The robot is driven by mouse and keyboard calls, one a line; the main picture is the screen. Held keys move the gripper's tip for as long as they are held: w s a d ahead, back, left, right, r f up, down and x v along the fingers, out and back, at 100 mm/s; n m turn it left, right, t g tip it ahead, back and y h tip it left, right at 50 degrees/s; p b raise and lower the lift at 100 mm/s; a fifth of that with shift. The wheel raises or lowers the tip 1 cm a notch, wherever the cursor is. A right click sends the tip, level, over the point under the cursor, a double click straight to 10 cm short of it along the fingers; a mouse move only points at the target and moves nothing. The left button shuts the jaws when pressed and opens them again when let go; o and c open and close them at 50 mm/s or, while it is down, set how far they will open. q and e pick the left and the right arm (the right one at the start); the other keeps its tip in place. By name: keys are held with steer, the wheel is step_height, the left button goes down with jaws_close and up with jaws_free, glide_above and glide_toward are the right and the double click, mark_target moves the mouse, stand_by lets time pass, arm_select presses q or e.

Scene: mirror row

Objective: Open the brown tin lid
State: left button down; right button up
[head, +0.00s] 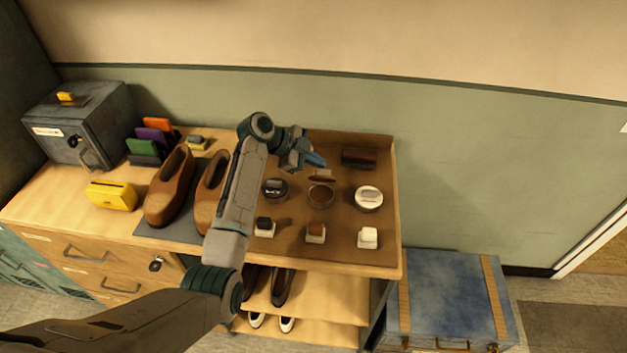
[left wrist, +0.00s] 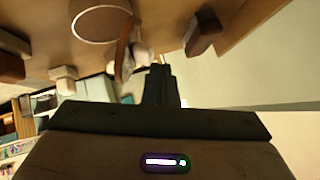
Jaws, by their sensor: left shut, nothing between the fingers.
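The brown tin (head: 320,196) is a round tin in the middle of the brown tray, between a black tin and a white tin. Its lid (head: 323,179) stands up on edge at the tin's back rim, so the round opening shows. In the left wrist view the tin (left wrist: 100,22) is at the top, with the lid (left wrist: 122,48) nearly edge-on beside it. My left gripper (head: 316,160) is shut and empty, just behind the raised lid. Its fingers (left wrist: 160,80) also show in the left wrist view; whether they touch the lid is unclear. My right gripper is out of view.
The black tin (head: 275,188) and white tin (head: 368,199) flank the brown one. Several small brushes (head: 316,233) stand in front. A dark brown block (head: 358,158) lies behind right. Brown shoes (head: 170,190) and a grey box (head: 80,125) are left.

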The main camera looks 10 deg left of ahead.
arm_select(q)
steer(key=shift+w+f+g+b, duration=0.35)
steer(key=shift+f+g+b, duration=0.05)
steer(key=shift+w+f+b, duration=0.1)
steer(key=shift+w+b, duration=0.65)
steer(key=shift+b, duration=0.5)
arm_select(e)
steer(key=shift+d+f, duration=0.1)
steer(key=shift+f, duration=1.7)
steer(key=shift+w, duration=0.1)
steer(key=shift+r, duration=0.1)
